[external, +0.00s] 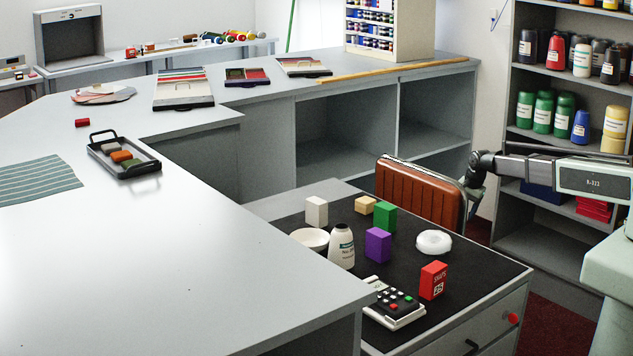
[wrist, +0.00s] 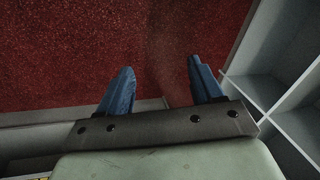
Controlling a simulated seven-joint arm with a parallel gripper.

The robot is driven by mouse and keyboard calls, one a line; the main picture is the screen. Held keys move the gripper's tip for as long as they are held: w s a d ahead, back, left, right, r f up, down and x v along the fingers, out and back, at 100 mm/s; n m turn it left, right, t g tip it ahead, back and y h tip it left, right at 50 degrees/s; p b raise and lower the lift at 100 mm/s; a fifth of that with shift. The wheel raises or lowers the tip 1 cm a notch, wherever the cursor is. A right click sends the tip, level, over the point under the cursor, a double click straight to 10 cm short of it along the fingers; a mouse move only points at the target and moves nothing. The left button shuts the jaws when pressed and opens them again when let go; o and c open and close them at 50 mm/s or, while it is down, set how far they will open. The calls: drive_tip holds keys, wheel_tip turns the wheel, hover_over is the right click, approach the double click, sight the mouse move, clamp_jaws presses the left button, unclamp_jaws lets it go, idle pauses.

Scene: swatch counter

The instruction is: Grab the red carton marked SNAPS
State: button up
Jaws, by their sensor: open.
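The red carton marked SNAPS (external: 432,281) stands upright on the dark top of the drawer cabinet, near its front right, just right of the calculator (external: 394,304). The carton does not show in the wrist view. My gripper (wrist: 159,84) has two blue fingers spread well apart with nothing between them, and red carpet lies beyond them. In the external view my arm reaches in from the right, and its dark end is above and behind the carton, near the brown chair back, well apart from the carton.
A purple box (external: 378,245), a green box (external: 385,216), a white bottle (external: 341,246) and a white ring-shaped item (external: 434,242) share the dark top. The brown chair (external: 420,192) stands behind it. Shelves (external: 567,88) with bottles are at the right. Dark surface is clear around the carton's right side.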

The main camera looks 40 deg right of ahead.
drive_tip(key=w+a+r+t+h, duration=0.1)
drive_tip(key=w+a+r, duration=0.5)
drive_tip(key=w+r, duration=0.25)
drive_tip(key=w+a+r+t, duration=0.1)
drive_tip(key=w+a+r, duration=0.55)
drive_tip(key=r, duration=0.25)
drive_tip(key=a+r+n, duration=0.2)
drive_tip(key=a+r, duration=0.3)
drive_tip(key=a, duration=0.3)
drive_tip(key=a+r+n, duration=0.2)
drive_tip(key=a+r, duration=0.4)
drive_tip(key=a, duration=0.2)
drive_tip(key=s+a+r+n+y, duration=0.1)
drive_tip(key=s+a+n, duration=0.2)
drive_tip(key=s+a, duration=0.4)
drive_tip(key=s+a+n, duration=0.4)
drive_tip(key=a, duration=0.5)
drive_tip(key=r+n+g, duration=0.2)
drive_tip(key=n+g, duration=0.3)
drive_tip(key=n, duration=1.7)
hover_over(435, 267)
drive_tip(key=shift+f, duration=6.8)
